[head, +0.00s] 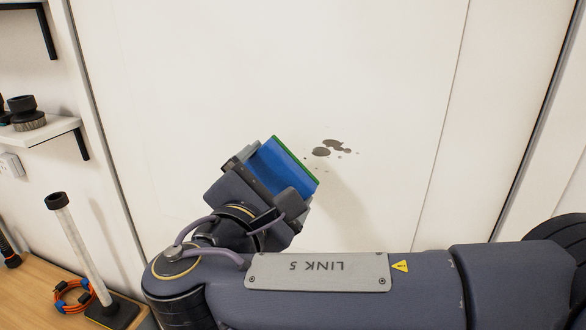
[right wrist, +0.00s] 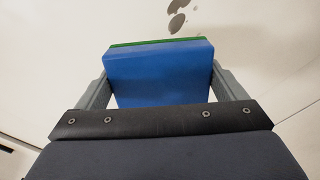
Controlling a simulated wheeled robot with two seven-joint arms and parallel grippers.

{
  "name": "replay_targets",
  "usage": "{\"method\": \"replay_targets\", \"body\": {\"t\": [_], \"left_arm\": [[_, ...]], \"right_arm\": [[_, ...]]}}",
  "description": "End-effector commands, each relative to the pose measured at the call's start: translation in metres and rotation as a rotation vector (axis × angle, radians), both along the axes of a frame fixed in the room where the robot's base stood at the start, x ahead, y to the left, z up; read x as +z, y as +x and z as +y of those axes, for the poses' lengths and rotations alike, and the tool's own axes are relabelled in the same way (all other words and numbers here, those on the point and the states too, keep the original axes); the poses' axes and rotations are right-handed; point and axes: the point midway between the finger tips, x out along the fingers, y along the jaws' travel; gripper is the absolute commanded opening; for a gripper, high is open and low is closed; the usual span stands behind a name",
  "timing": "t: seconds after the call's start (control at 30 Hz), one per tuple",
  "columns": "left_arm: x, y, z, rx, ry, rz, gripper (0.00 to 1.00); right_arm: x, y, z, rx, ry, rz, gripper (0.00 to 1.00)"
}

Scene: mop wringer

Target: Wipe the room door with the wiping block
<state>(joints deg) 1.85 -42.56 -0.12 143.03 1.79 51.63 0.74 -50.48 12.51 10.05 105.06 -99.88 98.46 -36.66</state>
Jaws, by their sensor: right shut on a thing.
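The room door (head: 290,70) is a white panel that fills the middle of the head view. Dark grey stains (head: 321,152) mark it near the centre, and part of them shows at the top of the right wrist view (right wrist: 177,22). My right gripper (head: 280,170) is shut on the wiping block (head: 276,168), which is blue with a green face. In the right wrist view the block (right wrist: 160,75) sits between both fingers, green side toward the door. The block is just left of and below the stains; I cannot tell whether it touches the door. My left gripper is out of view.
A wooden bench (head: 30,295) at lower left holds a dark-based stand with a pale post (head: 78,245) and an orange cable coil (head: 73,297). A wall shelf (head: 42,133) with dark round parts is at left. The door around the stains is clear.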

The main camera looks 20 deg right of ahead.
Motion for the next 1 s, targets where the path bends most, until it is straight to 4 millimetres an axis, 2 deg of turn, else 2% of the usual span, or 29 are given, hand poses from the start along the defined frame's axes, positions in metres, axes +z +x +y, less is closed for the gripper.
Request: {"method": "replay_targets", "body": {"t": [0.17, 0.7, 1.0], "left_arm": [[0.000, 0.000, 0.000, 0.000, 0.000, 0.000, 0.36], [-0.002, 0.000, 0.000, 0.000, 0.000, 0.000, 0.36], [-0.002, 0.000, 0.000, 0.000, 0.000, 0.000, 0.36]], "right_arm": [[0.008, 0.001, -0.002, 0.002, -0.007, -0.014, 0.65], [0.007, 0.042, -0.030, 0.001, -0.005, -0.011, 0.65], [0.007, 0.046, -0.033, 0.002, -0.005, -0.012, 0.65]]}}
